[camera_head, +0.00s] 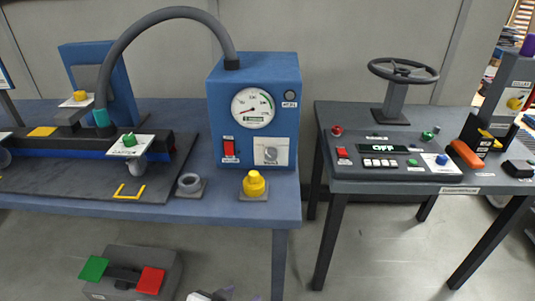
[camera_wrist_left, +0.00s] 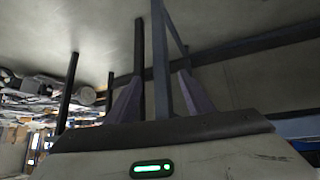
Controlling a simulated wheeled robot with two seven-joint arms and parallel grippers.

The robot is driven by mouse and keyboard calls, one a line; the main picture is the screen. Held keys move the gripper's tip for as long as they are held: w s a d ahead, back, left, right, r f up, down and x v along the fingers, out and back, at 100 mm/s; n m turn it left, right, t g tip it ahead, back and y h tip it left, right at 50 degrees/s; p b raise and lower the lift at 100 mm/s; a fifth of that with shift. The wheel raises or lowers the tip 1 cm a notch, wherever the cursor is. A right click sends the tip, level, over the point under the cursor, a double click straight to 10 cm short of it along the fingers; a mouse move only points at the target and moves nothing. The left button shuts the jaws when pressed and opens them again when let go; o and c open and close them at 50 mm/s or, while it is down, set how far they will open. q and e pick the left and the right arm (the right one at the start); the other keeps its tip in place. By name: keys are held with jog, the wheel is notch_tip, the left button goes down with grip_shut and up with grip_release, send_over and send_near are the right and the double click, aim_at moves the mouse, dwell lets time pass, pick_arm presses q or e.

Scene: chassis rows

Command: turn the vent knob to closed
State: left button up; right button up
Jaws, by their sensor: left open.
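A blue box (camera_head: 252,110) stands on the left table with a round gauge and a red switch on its front. A grey knob (camera_head: 270,151) sits on a pale plate at the box's lower right; its lettering is too small to read, so I cannot confirm it is the vent knob. My left gripper shows in the wrist view (camera_wrist_left: 160,76), its two fingers apart with nothing between them. In the head view only a pale piece, probably of that gripper, shows at the bottom edge, below and apart from the box. My right gripper is not in view.
The right table holds a handwheel (camera_head: 403,70) and console (camera_head: 390,160). A pedal unit (camera_head: 130,275) lies on the floor.

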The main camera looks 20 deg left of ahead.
pick_arm(q)
jog(key=w+r+n, duration=0.1)
jog(key=w+r, duration=0.3)
jog(key=w+a+r+n+t+y+p, duration=0.1)
jog(key=w+r, duration=0.3)
jog(key=w, duration=0.1)
jog(key=w+a+r+n+y, duration=0.1)
jog(key=w+r, duration=0.3)
jog(key=shift+w+a+r+t+p, duration=0.15)
jog(key=shift+w+r+t+p, duration=0.05)
jog(key=shift+r+t+p, duration=0.2)
jog(key=n+t+y, duration=0.1)
jog(key=n+t, duration=0.1)
jog(key=t, duration=0.1)
send_near(271, 156)
jog(key=x, duration=0.8)
jog(key=shift+w+f, duration=0.1)
jog(key=shift+w, duration=0.05)
jog(key=shift+c, duration=0.5)
jog(key=c, duration=1)
jog(key=shift+o, duration=0.3)
